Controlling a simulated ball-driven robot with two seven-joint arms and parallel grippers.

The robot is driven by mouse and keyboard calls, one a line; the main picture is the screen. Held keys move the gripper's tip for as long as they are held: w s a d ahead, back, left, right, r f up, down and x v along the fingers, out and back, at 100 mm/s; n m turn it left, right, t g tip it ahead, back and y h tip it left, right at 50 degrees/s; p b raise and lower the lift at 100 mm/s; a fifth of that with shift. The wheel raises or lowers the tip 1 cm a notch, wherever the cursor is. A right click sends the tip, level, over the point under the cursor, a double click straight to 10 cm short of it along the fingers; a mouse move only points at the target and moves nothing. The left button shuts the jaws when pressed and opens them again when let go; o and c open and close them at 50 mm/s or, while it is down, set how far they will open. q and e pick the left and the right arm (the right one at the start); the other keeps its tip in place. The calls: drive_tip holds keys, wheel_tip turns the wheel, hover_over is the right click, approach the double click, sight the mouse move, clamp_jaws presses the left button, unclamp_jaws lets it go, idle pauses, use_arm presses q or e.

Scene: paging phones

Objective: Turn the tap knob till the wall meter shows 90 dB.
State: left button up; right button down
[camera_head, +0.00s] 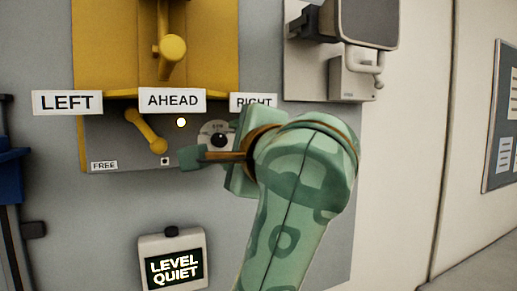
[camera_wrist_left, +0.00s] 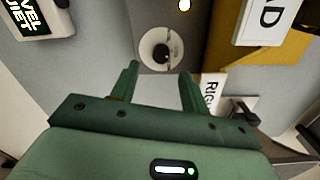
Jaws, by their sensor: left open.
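The tap knob (camera_head: 219,140) is a small black knob on a round pale dial, at the right of the grey panel under the yellow housing. In the left wrist view the knob (camera_wrist_left: 161,53) shows just beyond the fingertips, roughly centred between them. My green left gripper (camera_head: 214,148) is open beside the dial with nothing in its jaws; its fingers also show in the left wrist view (camera_wrist_left: 159,69). They look apart from the knob. The wall meter (camera_head: 173,262) reads "LEVEL QUIET", with no dB number. My right gripper is not in view.
A yellow lever (camera_head: 147,131) hangs left of the dial, near a lit white lamp (camera_head: 181,122) and a FREE label (camera_head: 104,166). LEFT (camera_head: 67,102), AHEAD (camera_head: 172,100) and RIGHT signs hang above. A grey wall device (camera_head: 352,78) is at upper right.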

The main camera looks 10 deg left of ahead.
use_arm(q)
drive_tip(key=p+v, duration=0.6)
drive_tip(key=v, duration=0.5)
drive_tip(key=shift+s, duration=0.25)
drive_tip(key=shift+d, duration=0.1)
